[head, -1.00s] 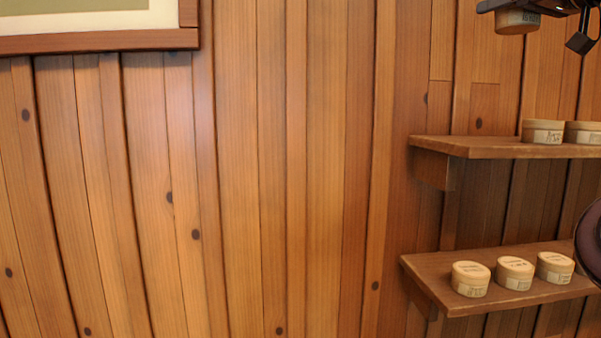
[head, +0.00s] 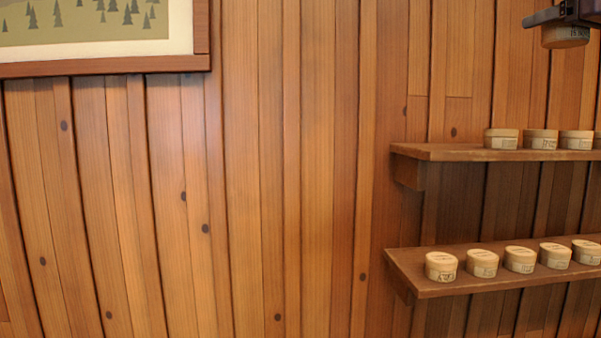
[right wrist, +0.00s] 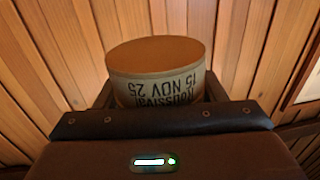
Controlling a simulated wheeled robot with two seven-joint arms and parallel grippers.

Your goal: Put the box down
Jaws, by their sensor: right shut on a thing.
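A small round wooden box (right wrist: 158,72) with a printed paper label is held between the fingers of my right gripper (right wrist: 158,100) in the right wrist view. The label reads upside down there, with "15 NOV 25" on it. In the head view the same box (head: 565,37) hangs under my right gripper (head: 566,18) at the top right corner, above the upper shelf (head: 440,151) and clear of it. My left gripper is in neither view.
A framed picture (head: 100,66) hangs at the upper left.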

